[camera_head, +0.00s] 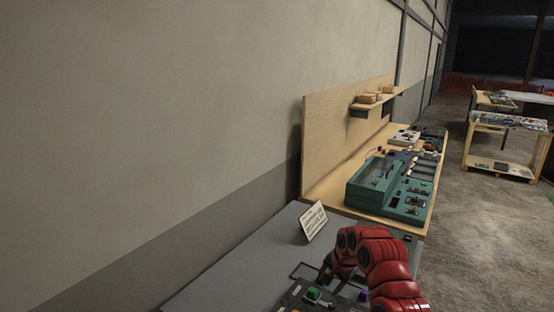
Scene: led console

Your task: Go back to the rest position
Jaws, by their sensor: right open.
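My right arm, red and black, comes in at the bottom of the head view. My right gripper (326,276) is open, dark and small in the picture, over the grey table (245,257). It is close to a dark console panel (293,296) with a green button (313,293). I cannot tell whether the gripper touches the panel. The picture's bottom edge cuts off part of the panel, and my arm hides some of its right side. My left gripper is not in view.
A small white sign (313,222) stands on the grey table behind the panel. Beyond is a wooden workbench (318,185) with a green console case (370,194). A plain wall (150,110) runs along the left. Open floor (475,240) lies to the right, with a wooden cart (500,158) farther back.

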